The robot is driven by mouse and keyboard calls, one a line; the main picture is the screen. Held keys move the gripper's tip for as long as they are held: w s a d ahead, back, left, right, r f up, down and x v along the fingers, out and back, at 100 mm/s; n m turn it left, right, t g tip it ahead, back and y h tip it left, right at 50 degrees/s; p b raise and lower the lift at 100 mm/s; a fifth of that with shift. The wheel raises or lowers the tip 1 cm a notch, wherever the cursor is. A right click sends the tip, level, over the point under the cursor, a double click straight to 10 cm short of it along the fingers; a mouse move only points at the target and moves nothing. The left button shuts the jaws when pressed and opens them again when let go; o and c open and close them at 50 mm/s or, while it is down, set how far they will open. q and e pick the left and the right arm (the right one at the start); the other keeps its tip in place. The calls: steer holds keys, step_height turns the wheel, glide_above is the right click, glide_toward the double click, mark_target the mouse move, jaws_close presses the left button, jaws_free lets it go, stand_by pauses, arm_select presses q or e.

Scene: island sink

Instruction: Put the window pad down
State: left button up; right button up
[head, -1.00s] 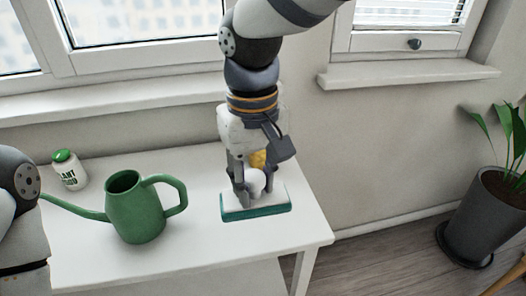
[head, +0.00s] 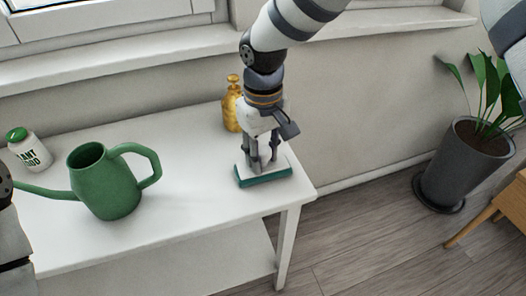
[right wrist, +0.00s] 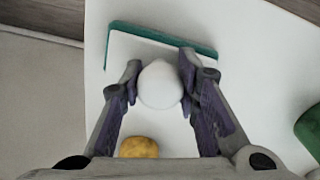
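The window pad (head: 264,174) is a flat rectangle with a white top, a teal edge and a round white knob. It appears to lie flat on the white table (head: 180,200) near its right end. My right gripper (head: 263,162) points down over it, fingers on either side of the knob. In the right wrist view, the fingers (right wrist: 160,85) lie close against both sides of the white knob (right wrist: 160,87), and the teal edge (right wrist: 160,40) shows beyond. Any thin gap at the knob is hard to make out. My left gripper is out of view; only part of my left arm shows.
A yellow bottle (head: 232,108) stands just behind and left of the pad. A green watering can (head: 108,185) and a white plant-food bottle (head: 30,152) stand farther left. A potted plant (head: 465,165) is on the floor at right. The wall and windowsill are behind the table.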

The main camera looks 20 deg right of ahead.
mark_target(264, 150)
steer(key=o, duration=0.4)
steer(key=shift+o, duration=0.2)
steer(key=shift+f, duration=0.15)
step_height(264, 150, up, 12)
